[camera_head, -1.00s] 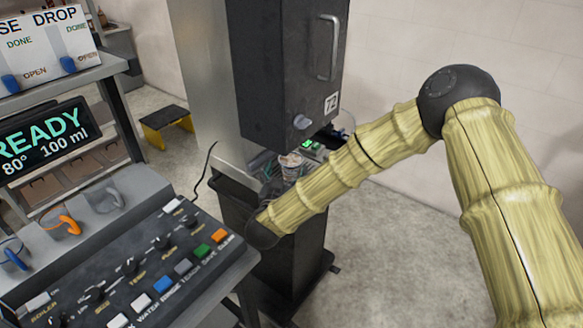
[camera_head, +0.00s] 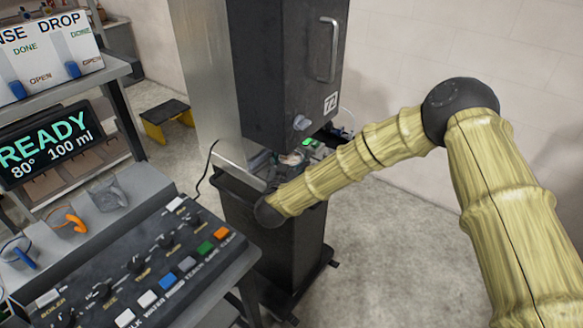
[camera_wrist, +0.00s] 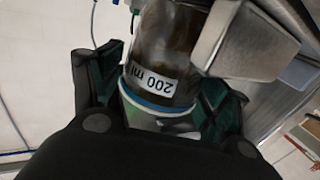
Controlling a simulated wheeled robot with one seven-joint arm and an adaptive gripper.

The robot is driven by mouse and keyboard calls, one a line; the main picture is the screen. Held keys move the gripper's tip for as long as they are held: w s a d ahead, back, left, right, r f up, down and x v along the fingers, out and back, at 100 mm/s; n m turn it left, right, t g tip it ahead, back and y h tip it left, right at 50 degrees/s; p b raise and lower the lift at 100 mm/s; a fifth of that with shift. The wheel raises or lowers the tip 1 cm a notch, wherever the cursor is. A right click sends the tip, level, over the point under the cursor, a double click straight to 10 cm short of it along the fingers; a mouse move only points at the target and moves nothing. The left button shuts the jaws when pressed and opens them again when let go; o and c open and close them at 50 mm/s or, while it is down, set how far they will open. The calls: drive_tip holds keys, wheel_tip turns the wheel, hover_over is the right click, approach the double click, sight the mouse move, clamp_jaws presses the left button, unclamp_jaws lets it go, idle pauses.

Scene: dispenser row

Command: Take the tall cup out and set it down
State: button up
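The tall cup (camera_wrist: 165,50) is in the wrist view, a clear cup with dark contents, a blue band and a label that reads "200 ml", upside down in this picture. My gripper (camera_wrist: 165,105) has its dark green finger pads spread on either side of the cup's banded end. The pads are very close to the cup; I cannot tell whether they touch it. In the head view the cup's top (camera_head: 292,159) shows under the dark dispenser (camera_head: 285,75) marked 72. My forearm hides the rest of the cup and most of my gripper there.
A metal part (camera_wrist: 245,40) of the station stands close to the cup at the right in the wrist view. A control panel (camera_head: 150,260) with buttons is at the lower left. The floor (camera_head: 385,250) right of the dispenser stand is clear.

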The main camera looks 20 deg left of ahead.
drive_tip(key=c, duration=0.9)
drive_tip(key=shift+r, duration=0.15)
